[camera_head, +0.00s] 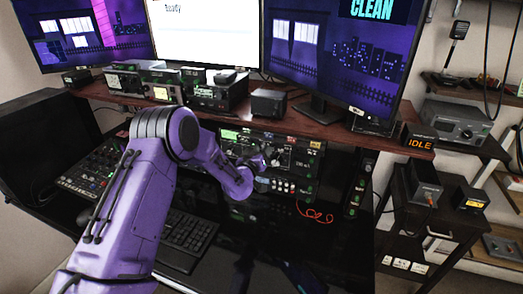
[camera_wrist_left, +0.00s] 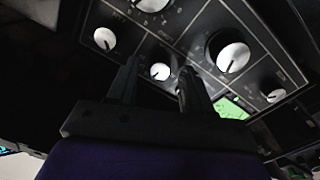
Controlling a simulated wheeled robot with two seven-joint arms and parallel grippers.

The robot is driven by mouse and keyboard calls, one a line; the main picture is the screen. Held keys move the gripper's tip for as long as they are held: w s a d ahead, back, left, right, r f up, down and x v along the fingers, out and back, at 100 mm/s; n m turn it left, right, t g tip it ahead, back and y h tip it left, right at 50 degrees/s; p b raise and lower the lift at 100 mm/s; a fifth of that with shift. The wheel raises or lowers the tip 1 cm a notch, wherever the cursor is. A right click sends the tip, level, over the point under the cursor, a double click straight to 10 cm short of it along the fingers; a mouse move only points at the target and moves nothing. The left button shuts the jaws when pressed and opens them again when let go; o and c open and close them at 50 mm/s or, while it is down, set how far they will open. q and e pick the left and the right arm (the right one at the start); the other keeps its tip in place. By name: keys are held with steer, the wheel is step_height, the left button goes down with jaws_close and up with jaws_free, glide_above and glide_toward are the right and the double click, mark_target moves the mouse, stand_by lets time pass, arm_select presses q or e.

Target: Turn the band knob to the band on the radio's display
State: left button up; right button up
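The radio's dark front panel (camera_head: 292,152) stands under the desk shelf, with a green lit display (camera_head: 229,134) on its left; its text is too small to read. In the left wrist view a green display (camera_wrist_left: 230,108) shows beside several white-faced knobs with dark pointer marks. A small knob (camera_wrist_left: 160,71) shows between the fingertips of my left gripper (camera_wrist_left: 157,68). The fingers are apart, and I cannot tell whether they touch it. A larger knob (camera_wrist_left: 232,56) is to the right. Labels are blurred, so I cannot tell which is the band knob. My right gripper is not in view.
A wooden shelf (camera_head: 330,128) with small devices overhangs the radio. A red cable (camera_head: 314,213) lies below the panel. An orange "IDLE" sign (camera_head: 419,143) is at right.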

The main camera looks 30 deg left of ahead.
arm_select(q)
steer(key=b+v, duration=0.2)
steer(key=v, duration=0.8)
steer(key=shift+s+b, duration=0.3)
steer(key=shift+b, duration=0.1)
